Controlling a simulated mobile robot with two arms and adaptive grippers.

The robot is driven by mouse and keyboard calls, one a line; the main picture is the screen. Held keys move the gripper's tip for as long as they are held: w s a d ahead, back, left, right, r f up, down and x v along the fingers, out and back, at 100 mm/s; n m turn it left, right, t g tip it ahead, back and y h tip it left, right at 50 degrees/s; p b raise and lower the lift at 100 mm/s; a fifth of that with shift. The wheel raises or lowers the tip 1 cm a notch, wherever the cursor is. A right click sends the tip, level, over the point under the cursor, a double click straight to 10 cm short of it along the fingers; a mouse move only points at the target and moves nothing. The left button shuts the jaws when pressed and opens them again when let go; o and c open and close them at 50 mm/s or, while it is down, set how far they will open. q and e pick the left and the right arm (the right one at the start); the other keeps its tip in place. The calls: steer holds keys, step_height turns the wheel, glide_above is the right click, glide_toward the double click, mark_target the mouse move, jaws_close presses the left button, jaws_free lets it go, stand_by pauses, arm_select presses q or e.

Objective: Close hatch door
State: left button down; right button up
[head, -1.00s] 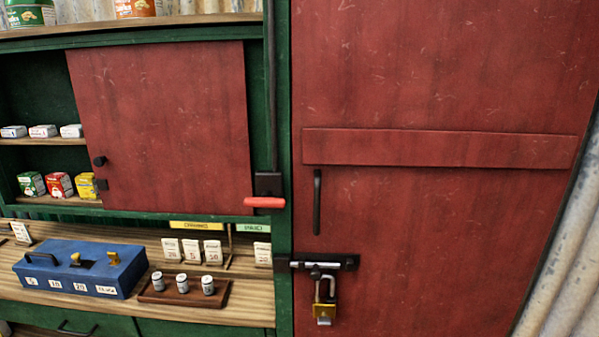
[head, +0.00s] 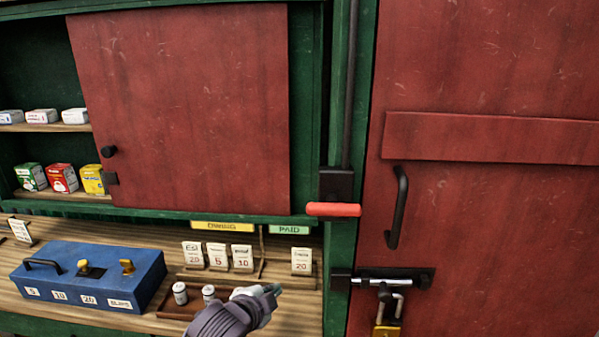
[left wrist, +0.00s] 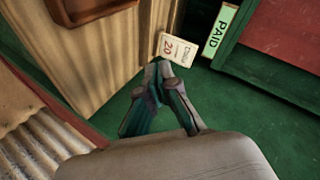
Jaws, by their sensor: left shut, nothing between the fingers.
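The red hatch door (head: 195,105) covers the right part of the green cabinet's opening. Shelves at its left edge are uncovered. My left gripper (head: 275,290) is shut and empty, low in front of the counter, below and apart from the door. In the left wrist view the left gripper (left wrist: 160,66) has its fingertips together near a price card (left wrist: 176,49); I cannot tell whether they touch. My right gripper is not in view.
A large red door (head: 490,210) with a handle, bolt and padlock (head: 386,331) stands right. A red lever (head: 333,209) juts from the post. The counter holds a blue cash box (head: 90,272), price cards and small canisters. Boxes line the shelves.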

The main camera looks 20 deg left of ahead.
arm_select(q)
steer(key=w+a+r+m+t, duration=0.1)
steer(key=w+r+m+t, duration=0.15)
steer(key=r, duration=0.45)
steer(key=w+a+r+m+t+h, duration=0.1)
steer(key=w+r+m, duration=0.1)
steer(key=w+r, duration=0.3)
steer(key=w+a+r+m+t, duration=0.1)
steer(key=w+r+m+t, duration=0.15)
steer(key=r, duration=0.55)
steer(key=shift+g, duration=0.3)
steer(key=w, duration=0.3)
steer(key=w+d+p, duration=0.1)
steer(key=w, duration=0.2)
steer(key=w+p, duration=0.1)
steer(key=w, duration=0.2)
steer(key=shift+d, duration=0.25)
steer(key=shift+w, duration=0.3)
steer(key=shift+a, duration=0.1)
